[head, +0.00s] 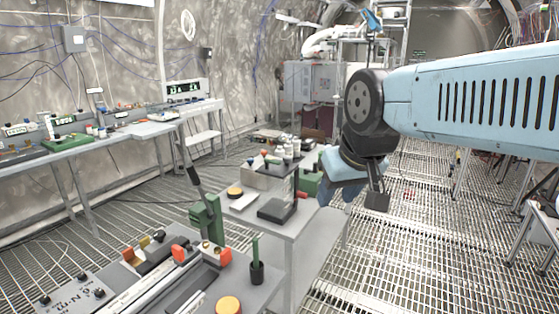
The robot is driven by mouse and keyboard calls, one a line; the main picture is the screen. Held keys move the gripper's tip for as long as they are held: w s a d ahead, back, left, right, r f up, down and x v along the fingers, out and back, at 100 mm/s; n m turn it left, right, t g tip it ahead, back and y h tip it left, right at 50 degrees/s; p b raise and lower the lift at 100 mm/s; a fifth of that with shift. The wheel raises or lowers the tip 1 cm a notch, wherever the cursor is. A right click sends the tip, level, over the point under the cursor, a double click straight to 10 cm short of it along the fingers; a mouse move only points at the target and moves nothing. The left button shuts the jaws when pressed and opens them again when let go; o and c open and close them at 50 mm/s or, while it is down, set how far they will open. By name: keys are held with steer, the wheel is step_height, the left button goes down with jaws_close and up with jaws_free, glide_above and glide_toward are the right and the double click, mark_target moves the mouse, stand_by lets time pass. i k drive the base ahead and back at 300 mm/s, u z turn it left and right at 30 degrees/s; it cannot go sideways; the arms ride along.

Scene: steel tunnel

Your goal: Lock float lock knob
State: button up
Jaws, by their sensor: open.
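Several knobs are in view, but I cannot tell which is the float lock knob. A round orange knob (228,305) shows at the bottom edge, on the grey bench in the foreground. A smaller orange disc (235,192) sits on a dark base on the small grey table beyond it. Black knobs (99,293) stand on a lettered panel at the lower left. My gripper (377,200) hangs below my wrist, right of the small table and apart from these knobs. It is open, with only a dark finger part clearly visible and no object seen in it.
A green lever stand (206,220) with a tall dark handle rises between the foreground bench and the small table (312,212). A black stand (277,207) and several bottles (288,147) crowd that table. A long workbench (65,146) lines the left wall. Grated floor (430,250) is open at the right.

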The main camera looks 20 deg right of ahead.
mark_target(286, 160)
steer(key=z, duration=0.05)
steer(key=k, duration=0.95)
steer(key=z, duration=0.75)
steer(key=i, duration=1.5)
steer(key=u, duration=0.05)
